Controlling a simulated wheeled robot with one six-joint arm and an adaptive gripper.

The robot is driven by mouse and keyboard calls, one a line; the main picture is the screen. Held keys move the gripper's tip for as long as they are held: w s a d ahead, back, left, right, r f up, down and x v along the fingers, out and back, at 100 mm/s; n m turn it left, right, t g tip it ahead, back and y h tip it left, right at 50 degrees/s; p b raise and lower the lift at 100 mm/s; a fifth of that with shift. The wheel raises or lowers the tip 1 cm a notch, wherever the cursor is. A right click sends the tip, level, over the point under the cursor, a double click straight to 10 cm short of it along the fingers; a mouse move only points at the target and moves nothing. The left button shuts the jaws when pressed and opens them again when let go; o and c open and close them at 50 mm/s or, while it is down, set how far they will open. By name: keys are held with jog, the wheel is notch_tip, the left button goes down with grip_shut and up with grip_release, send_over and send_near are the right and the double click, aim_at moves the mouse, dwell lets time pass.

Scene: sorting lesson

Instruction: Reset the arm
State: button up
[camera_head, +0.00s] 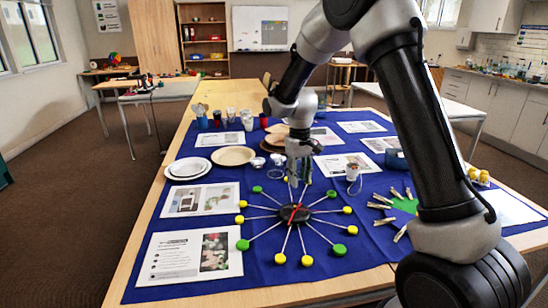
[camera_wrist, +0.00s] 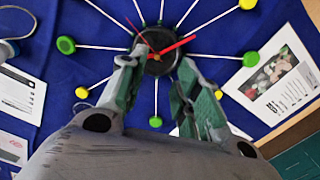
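My arm reaches over the table from the right in the head view. My gripper (camera_head: 293,182) points down just behind the hub of a clock with green and yellow balls on spokes (camera_head: 293,214). In the wrist view my gripper (camera_wrist: 162,68) has its two green-padded fingers spread apart, with nothing between them. The clock's dark hub and red hands (camera_wrist: 165,48) show beyond the fingertips; the fingers hide part of its spokes. I cannot tell whether a fingertip touches the clock.
A blue cloth (camera_head: 262,261) covers the table. White and tan plates (camera_head: 188,168) lie at left, cups (camera_head: 231,116) behind. A small white cup (camera_head: 352,172) and clothespins on a green disc (camera_head: 404,204) are at right. Printed sheets (camera_head: 190,257) lie around.

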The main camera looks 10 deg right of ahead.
jog(key=s+d+r+m+t, duration=0.1)
jog(key=s+d+r, duration=0.3)
jog(key=s+r, duration=0.3)
jog(key=s+d+r+m+t, duration=0.1)
jog(key=s+d+r, duration=0.4)
jog(key=s, duration=0.9)
jog(key=s+d+r+m+t, duration=0.1)
jog(key=s+d+r+t, duration=0.2)
jog(key=s+d+r, duration=0.2)
jog(key=shift+s+d+r, duration=0.2)
jog(key=shift+s+r, duration=1.6)
jog(key=shift+s, duration=1.35)
